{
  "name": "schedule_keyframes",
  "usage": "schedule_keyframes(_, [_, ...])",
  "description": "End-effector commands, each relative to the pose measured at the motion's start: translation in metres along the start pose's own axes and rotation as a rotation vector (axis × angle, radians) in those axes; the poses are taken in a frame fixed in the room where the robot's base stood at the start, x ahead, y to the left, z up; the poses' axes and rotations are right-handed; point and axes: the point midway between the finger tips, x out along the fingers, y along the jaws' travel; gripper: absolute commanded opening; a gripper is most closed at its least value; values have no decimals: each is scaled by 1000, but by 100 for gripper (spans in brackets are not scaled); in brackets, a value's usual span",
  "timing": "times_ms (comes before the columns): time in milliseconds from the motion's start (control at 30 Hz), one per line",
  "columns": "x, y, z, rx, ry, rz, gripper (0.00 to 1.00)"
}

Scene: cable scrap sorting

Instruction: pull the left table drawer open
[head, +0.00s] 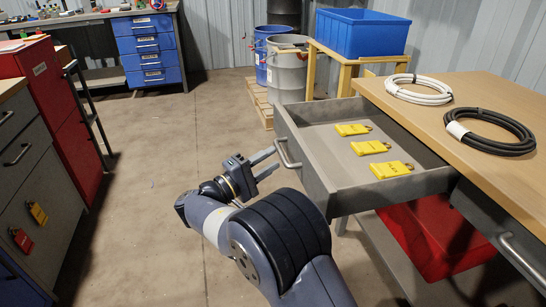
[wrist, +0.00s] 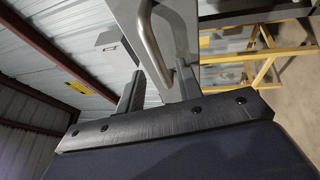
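The left table drawer (head: 318,178) is grey and stands pulled well out from under the wooden table top (head: 455,95). Three yellow tags (head: 370,147) lie inside it. Its curved metal handle (head: 284,153) is on the front panel and also shows in the wrist view (wrist: 149,40). My gripper (head: 270,160) is at the handle, its two fingers apart. In the wrist view, the handle bar runs down between the spread fingers (wrist: 158,92), with a gap on the left finger's side. Whether the right finger touches the bar is unclear.
A second drawer handle (head: 522,258) is at the lower right. A red bin (head: 430,235) sits beneath the drawer. White (head: 418,89) and black (head: 490,132) cable coils lie on the table. Floor (head: 150,200) to the left is clear, up to grey and red cabinets.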

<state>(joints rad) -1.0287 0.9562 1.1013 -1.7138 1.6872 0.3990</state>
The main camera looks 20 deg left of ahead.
Motion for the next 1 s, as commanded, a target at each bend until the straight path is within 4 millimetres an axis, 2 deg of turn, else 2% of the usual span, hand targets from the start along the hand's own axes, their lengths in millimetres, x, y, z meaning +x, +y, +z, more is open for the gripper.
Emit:
schedule_keyframes(200, [-46,2,-1,-2,5,0,34])
schedule_keyframes(433, [-81,1,0,-1,2,0,34])
schedule_keyframes(633, [-89,0,0,-1,1,1,34])
schedule_keyframes(1000, [-84,-1,0,0,0,0,34])
